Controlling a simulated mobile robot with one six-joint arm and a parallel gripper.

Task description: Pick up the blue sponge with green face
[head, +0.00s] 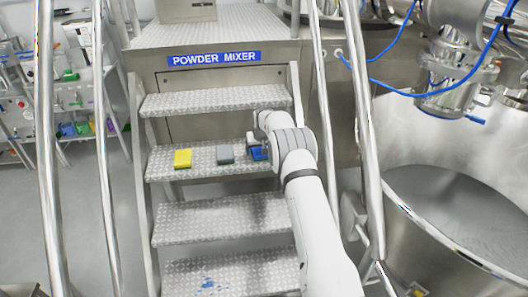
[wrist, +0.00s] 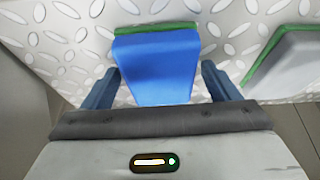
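The blue sponge with a green face (wrist: 157,65) lies on a patterned metal step, its green side showing along its far edge in the wrist view. In the head view the blue sponge (head: 257,154) is at the right of the step, partly hidden by my arm. My gripper (wrist: 160,72) is open, with one finger on each side of the sponge. A narrow gap shows at the right finger; the left finger is very close to the sponge's edge. In the head view my gripper's fingers are mostly hidden by my wrist.
A grey sponge (head: 225,154) with a green face lies just beside it, also in the wrist view (wrist: 290,65). A yellow sponge (head: 183,158) lies farther left. Shiny handrails (head: 323,105) flank the stairs. A large steel bowl (head: 455,215) stands at right.

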